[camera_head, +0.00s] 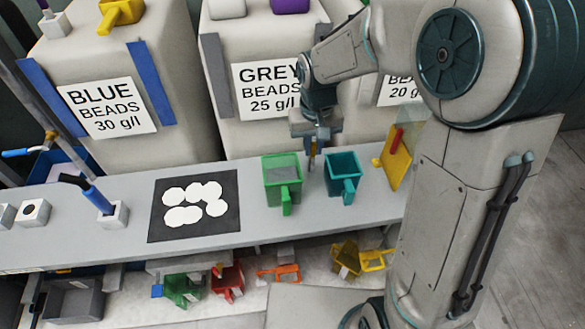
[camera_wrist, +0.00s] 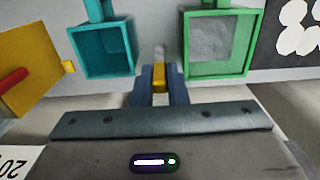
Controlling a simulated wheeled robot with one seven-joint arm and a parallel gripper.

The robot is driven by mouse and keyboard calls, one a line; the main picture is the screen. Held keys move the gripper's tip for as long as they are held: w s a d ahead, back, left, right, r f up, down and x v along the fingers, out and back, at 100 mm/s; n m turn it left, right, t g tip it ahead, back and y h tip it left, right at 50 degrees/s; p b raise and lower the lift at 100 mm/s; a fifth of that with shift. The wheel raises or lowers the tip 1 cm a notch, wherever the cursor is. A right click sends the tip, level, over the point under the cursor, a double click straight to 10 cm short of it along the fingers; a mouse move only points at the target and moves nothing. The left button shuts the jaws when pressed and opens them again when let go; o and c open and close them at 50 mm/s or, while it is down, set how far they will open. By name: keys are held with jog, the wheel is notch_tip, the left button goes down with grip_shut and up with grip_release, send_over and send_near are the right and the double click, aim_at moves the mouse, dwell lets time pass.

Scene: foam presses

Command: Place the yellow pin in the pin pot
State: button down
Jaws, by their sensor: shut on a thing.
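My gripper (camera_head: 313,148) hangs over the back of the grey shelf, behind the green and teal scoops. It is shut on the yellow pin (camera_wrist: 159,76), which shows as a small yellow piece between the dark fingers in the wrist view. How far the pin stands above the shelf is hard to tell. I cannot tell for sure which thing is the pin pot. A white block with a dark round hole (camera_head: 33,212) stands at the shelf's left end. Another white block (camera_head: 113,216) holds a blue-handled tool (camera_head: 88,194).
The green scoop (camera_head: 284,178) with grey contents and the teal scoop (camera_head: 343,176) flank my gripper closely. A yellow plate with a red handle (camera_head: 397,155) stands at right. A black mat with white discs (camera_head: 160,226) lies left. Several coloured scoops (camera_head: 183,290) lie below the shelf.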

aim_at(312, 171)
notch_tip(312, 171, down, 7)
jog(key=shift+d+f+p, duration=0.1)
jog(key=shift+f+p, duration=0.05)
jog(key=shift+p, duration=0.25)
jog(key=shift+f, duration=0.15)
jog(key=c, duration=1.7)
grip_release()
